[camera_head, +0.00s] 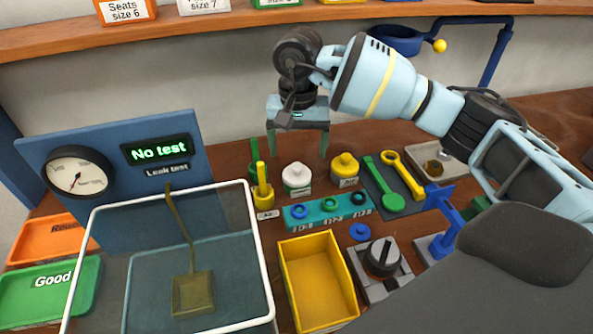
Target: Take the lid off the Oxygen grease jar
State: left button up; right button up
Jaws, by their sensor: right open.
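Two small lidded jars stand at the back middle of the bench, a white one (297,176) and a yellow one (344,167). Their labels are too small to read, so I cannot tell which is the Oxygen grease jar. Both jars appear to have their lids on. My right gripper (298,150) points down above and behind the white jar, with its two fingers wide apart and nothing between them. It looks apart from both jars. My left gripper is not in view.
A yellow cup with a brush (263,192) stands left of the white jar. A teal rack with rings (328,211) lies in front, then a yellow bin (318,285). A mat with green and yellow tools (393,184) is right. The clear-walled leak tester (130,270) fills the left.

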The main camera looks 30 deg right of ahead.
aim_at(297, 165)
jog(key=shift+f, duration=0.55)
jog(key=f, duration=0.3)
jog(key=shift+s+a+f+p, duration=0.15)
jog(key=shift+a+f+p, duration=0.05)
jog(key=shift+p, duration=0.2)
jog(key=shift+f, duration=0.5)
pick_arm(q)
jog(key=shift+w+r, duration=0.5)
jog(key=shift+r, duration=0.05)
pick_arm(e)
jog(key=c, duration=0.9)
